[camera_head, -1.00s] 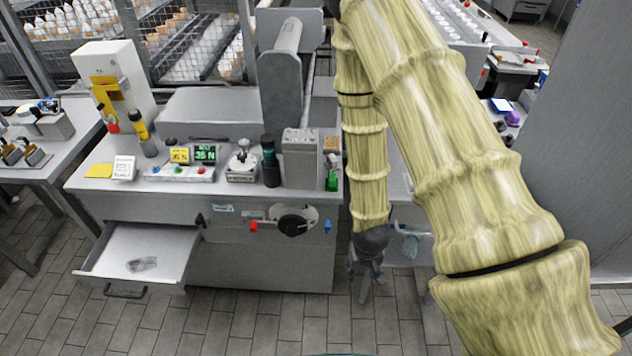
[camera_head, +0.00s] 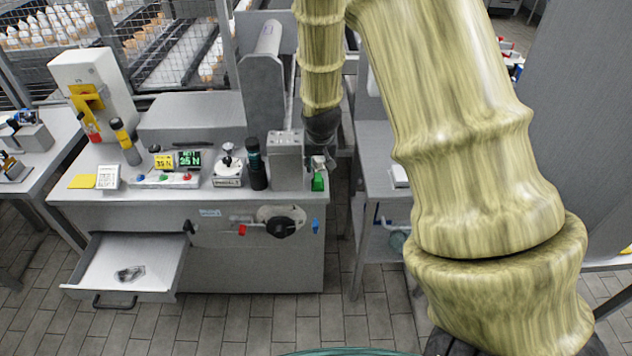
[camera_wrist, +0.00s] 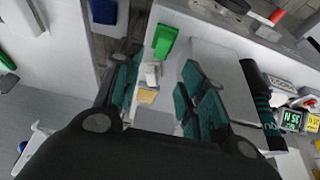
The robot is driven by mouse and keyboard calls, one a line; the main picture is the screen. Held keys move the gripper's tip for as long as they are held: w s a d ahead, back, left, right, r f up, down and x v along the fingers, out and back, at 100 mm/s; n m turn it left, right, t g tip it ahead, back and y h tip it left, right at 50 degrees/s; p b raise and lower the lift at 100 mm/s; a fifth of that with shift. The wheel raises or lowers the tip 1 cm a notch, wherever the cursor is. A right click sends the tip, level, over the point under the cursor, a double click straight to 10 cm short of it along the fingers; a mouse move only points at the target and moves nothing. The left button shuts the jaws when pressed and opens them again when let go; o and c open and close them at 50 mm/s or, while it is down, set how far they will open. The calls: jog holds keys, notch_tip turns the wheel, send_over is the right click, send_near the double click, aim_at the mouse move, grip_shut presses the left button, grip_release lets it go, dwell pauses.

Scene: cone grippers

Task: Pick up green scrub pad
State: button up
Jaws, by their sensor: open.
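A small bright green block (camera_head: 318,181), which looks like the green scrub pad, is at the right end of the machine's worktop (camera_head: 228,196). It also shows in the wrist view (camera_wrist: 164,40), near the worktop edge and beyond my fingertips. My gripper (camera_wrist: 162,82) is open, with teal finger pads on both sides and nothing held. A small white block (camera_wrist: 151,74) and a tan block (camera_wrist: 147,96) show between the fingers. In the head view my gripper (camera_head: 322,158) is just behind the green block, partly hidden.
A grey box (camera_head: 285,160) and a dark bottle (camera_head: 256,165) stand left of the green block. A gap separates the worktop from the table (camera_head: 374,160) at right. An open drawer (camera_head: 125,265) juts out at lower left.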

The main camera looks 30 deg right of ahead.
aim_at(318, 177)
jog(key=shift+p+x, duration=0.75)
jog(key=shift+x, duration=2.15)
jog(key=shift+p+x, duration=0.9)
jog(key=shift+x, duration=0.6)
jog(key=shift+a+p+x, duration=0.25)
jog(key=shift+p+x, duration=0.05)
jog(key=shift+x, duration=0.85)
jog(key=shift+s, duration=0.1)
jog(key=c, duration=0.7)
jog(key=shift+r, duration=0.1)
